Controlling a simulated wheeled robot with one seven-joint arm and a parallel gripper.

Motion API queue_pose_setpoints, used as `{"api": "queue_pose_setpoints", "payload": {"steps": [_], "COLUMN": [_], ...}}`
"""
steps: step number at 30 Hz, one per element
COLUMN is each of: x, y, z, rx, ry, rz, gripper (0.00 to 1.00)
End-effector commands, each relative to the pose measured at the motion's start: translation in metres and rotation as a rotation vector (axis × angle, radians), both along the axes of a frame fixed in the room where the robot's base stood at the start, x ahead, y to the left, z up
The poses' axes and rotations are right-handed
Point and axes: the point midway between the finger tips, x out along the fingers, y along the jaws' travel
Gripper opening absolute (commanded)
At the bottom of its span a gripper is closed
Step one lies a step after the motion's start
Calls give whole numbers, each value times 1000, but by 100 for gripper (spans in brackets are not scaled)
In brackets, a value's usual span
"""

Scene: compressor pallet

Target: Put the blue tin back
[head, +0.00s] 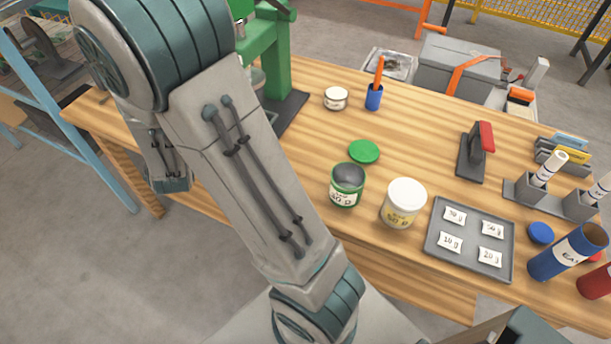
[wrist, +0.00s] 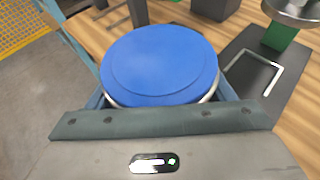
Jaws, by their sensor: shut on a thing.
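A round blue-lidded tin (wrist: 160,66), which looks like the blue tin, fills the middle of the wrist view. A thin silvery rim shows under its lid; its lower side is hidden. My gripper (wrist: 163,92) is shut on it, with a finger at its left and right sides.
The wooden table (head: 300,150) holds an open green tin (head: 347,186), its green lid (head: 364,151), a white tub (head: 404,203), a grey tray of packets (head: 470,238), and an open blue container (head: 567,254). A green press (head: 268,60) stands at the back left.

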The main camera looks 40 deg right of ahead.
Motion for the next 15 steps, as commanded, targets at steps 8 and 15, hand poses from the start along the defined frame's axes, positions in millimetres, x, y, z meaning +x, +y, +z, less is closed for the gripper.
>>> {"api": "queue_pose_setpoints", "payload": {"steps": [8,15], "x": [-23,-66], "y": [-63,-118], "z": [20,31], "rx": [3,3], "ry": [-7,-6], "rz": [-276,-566], "gripper": [48,48]}}
